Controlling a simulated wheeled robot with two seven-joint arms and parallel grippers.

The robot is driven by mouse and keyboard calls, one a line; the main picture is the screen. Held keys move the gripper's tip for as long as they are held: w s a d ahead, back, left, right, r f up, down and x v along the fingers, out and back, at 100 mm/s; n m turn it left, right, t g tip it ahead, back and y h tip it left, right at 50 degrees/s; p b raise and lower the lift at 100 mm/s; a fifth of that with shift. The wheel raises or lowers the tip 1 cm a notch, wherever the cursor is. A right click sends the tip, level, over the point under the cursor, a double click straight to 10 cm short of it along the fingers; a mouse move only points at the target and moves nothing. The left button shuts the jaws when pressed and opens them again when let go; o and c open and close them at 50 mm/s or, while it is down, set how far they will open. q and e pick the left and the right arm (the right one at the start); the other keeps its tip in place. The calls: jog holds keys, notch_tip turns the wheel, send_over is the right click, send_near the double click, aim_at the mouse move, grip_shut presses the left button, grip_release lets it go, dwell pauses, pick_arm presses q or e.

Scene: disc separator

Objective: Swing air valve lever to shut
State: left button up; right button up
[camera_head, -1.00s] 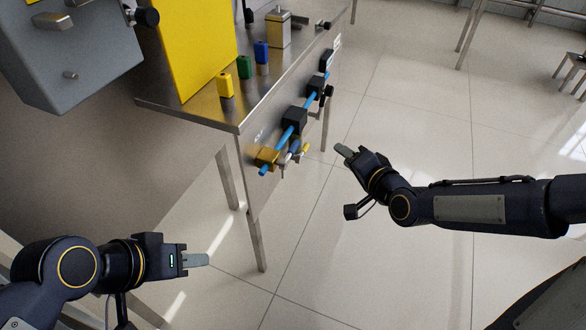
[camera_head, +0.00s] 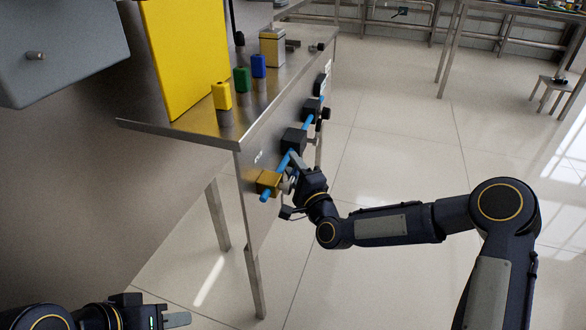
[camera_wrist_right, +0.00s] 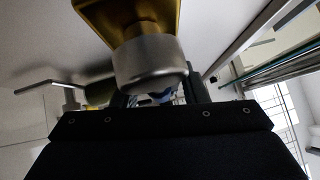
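The air line is a blue pipe (camera_head: 295,157) with dark blocks and a brass-coloured valve block (camera_head: 268,181) on the table's right side panel. My right gripper (camera_head: 298,163) is beside the brass block and hides most of the small parts there, including any lever. In the right wrist view, the brass block (camera_wrist_right: 135,15) and a silver cylinder (camera_wrist_right: 150,67) are just ahead. Two dark fingers show apart behind the cylinder, with blue and yellow bits between. A bent grey rod (camera_wrist_right: 50,87) is at left. My left gripper (camera_head: 177,320) is empty at the bottom edge.
The steel table (camera_head: 180,132) carries a yellow panel (camera_head: 185,60) and yellow (camera_head: 222,96), green (camera_head: 241,80) and blue (camera_head: 259,66) blocks. A grey box (camera_head: 60,50) is at upper left.

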jog(key=shift+w+a, duration=0.1)
jog(key=shift+w, duration=0.15)
jog(key=shift+c, duration=0.2)
grip_shut()
